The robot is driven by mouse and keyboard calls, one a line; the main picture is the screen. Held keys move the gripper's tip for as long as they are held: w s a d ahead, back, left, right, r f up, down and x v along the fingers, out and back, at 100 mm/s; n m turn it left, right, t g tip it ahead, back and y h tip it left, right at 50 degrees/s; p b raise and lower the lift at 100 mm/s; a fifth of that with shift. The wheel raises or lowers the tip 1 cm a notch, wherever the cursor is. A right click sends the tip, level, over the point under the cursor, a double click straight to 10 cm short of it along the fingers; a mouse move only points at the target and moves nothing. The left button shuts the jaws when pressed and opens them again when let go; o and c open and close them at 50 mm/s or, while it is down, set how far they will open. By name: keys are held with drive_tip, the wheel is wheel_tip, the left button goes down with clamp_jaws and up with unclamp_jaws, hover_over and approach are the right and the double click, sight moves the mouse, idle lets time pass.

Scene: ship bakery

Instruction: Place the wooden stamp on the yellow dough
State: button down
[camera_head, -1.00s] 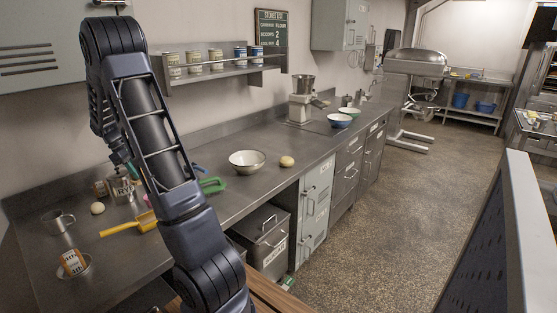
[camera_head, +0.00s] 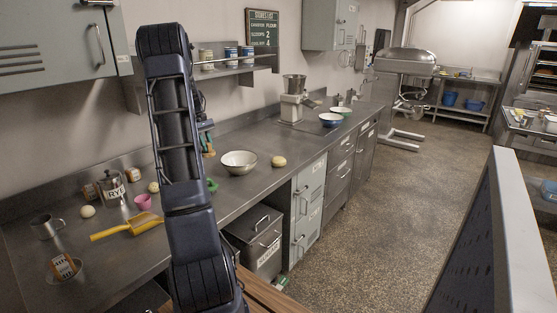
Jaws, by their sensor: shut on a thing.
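My gripper (camera_head: 207,138) shows only in part behind my upright arm, with teal parts above the counter, left of the steel bowl. It is shut on a small brownish thing, seemingly the wooden stamp, mostly hidden. A yellowish dough ball (camera_head: 279,161) lies on the counter just right of the bowl, apart from my gripper. A paler dough ball (camera_head: 87,211) lies at the left, and another (camera_head: 153,187) lies close to my arm. Which of them is the yellow dough is hard to tell by colour; the right one looks yellowest.
A green item (camera_head: 212,185) is partly behind my arm. A shelf (camera_head: 225,71) overhangs the counter.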

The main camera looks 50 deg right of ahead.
drive_tip(key=s+d+r, duration=0.1)
drive_tip(key=d+r, duration=0.2)
drive_tip(key=d, duration=0.8)
wheel_tip(320, 180, up, 6)
drive_tip(key=n, duration=0.1)
hover_over(282, 159)
drive_tip(key=w, duration=0.2)
wheel_tip(282, 159, down, 19)
drive_tip(key=shift+f, duration=0.2)
drive_tip(key=shift+f, duration=0.1)
drive_tip(key=c, duration=1.3)
unclamp_jaws()
